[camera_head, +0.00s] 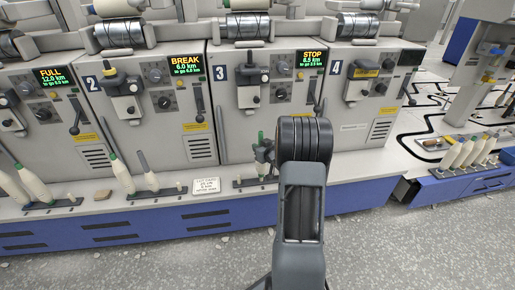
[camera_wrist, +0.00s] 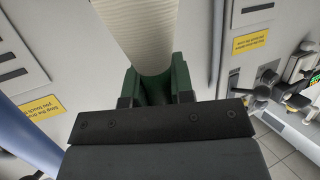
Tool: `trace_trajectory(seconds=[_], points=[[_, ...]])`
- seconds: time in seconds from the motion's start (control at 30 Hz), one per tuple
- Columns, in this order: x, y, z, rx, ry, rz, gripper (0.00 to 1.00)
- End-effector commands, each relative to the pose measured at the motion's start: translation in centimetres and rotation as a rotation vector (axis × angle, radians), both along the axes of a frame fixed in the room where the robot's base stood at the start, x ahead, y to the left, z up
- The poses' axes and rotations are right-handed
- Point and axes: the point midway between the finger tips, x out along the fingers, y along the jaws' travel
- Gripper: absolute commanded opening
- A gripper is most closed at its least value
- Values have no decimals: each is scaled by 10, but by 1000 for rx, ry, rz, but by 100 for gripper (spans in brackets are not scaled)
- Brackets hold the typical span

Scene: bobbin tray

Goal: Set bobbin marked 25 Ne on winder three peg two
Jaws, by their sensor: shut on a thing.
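In the wrist view my gripper (camera_wrist: 156,88) is shut on the green end of a cream bobbin (camera_wrist: 139,32), whose body runs out of the top of the picture. Its marking is not visible. In the head view my arm hides most of the gripper and bobbin; a green tip shows just left of the arm. Winder three (camera_head: 240,100) stands behind the arm, its display reading STOP. Its peg rail (camera_head: 246,183) is at the ledge, partly hidden by the arm, so I cannot tell peg two or whether the bobbin touches it.
A white card (camera_head: 205,186) lies on the ledge between the rails. Winder four (camera_head: 365,100) is to the right. A blue stand (camera_head: 460,190) with several bobbins is further right.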

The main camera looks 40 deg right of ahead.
Motion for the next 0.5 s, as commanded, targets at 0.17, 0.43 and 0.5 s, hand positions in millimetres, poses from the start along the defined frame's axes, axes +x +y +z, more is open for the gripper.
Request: trace_trajectory(seconds=[0.17,0.43,0.5], points=[[1,0,4,-2,-9,1,0],[1,-1,9,-2,-9,1,0],[1,-1,11,-2,-9,1,0]])
